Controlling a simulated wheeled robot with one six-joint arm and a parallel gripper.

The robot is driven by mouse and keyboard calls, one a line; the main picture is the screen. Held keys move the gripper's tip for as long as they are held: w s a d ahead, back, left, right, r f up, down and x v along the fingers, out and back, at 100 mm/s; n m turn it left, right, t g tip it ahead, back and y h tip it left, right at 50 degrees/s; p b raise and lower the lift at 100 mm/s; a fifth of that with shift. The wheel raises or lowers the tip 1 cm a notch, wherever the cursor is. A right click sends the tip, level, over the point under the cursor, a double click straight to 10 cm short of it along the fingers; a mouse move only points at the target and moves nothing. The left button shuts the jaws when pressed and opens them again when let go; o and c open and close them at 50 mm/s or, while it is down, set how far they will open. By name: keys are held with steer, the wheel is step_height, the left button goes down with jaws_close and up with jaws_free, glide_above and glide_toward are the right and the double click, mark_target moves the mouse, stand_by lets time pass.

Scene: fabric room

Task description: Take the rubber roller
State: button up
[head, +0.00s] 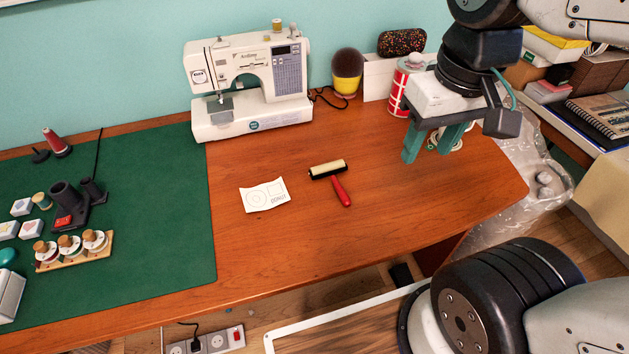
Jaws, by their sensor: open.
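The rubber roller (328,170) lies on the bare wooden part of the table, near the middle of the head view. It has a pale and black roller head and a red handle (341,191) that points toward the front. My gripper (427,146) is to the right of the roller and above the table, with its green fingers pointing down. The fingers are apart and nothing shows between them. The gripper does not touch the roller.
A paper card (264,195) lies just left of the roller. A green mat (160,230) with spools covers the left. The wood in front of the roller is clear.

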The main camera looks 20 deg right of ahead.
steer(key=w+f, duration=0.5)
steer(key=w, duration=0.4)
steer(key=g, duration=0.1)
glide_above(339, 186)
steer(key=shift+n, duration=0.4)
steer(key=f, duration=1.8)
steer(key=shift+s+a, duration=0.1)
steer(key=shift+a, duration=0.1)
steer(key=f, duration=0.8)
steer(key=shift+d, duration=0.25)
jaws_close()
